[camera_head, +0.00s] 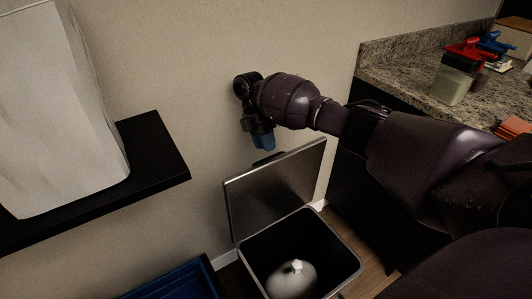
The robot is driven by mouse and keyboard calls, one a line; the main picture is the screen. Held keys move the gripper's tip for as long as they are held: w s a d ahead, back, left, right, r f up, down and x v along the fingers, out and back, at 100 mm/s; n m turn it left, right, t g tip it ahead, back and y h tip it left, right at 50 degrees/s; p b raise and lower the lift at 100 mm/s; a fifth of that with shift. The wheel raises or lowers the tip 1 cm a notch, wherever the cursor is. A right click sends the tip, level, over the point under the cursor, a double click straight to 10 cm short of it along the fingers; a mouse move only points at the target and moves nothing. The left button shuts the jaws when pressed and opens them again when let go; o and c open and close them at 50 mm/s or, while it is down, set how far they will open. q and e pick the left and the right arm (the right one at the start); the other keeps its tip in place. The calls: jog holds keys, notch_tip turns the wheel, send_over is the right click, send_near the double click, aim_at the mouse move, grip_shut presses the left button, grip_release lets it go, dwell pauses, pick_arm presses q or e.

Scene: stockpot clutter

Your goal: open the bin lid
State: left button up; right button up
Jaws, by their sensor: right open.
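The bin (345,272) stands on the floor by the wall, with its dark inside showing from above. Its grey metal lid (275,188) is raised on the hinge at the back and stands nearly upright. A pale rounded thing with a white knot, like a tied bag (292,278), lies inside. My right gripper (263,142) is above and behind the raised lid, near the wall, pointing down. It is open and nothing shows between its fingers. It looks apart from the lid. My left gripper is not in view.
A black shelf (158,150) with a large white object (60,100) juts out at the left. A blue container (185,282) is left of the bin.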

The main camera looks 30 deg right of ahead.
notch_tip(320, 180, up, 14)
jog(key=p, duration=0.4)
jog(key=shift+p, duration=0.35)
jog(key=shift+s+f, duration=0.1)
jog(key=shift+f, duration=0.05)
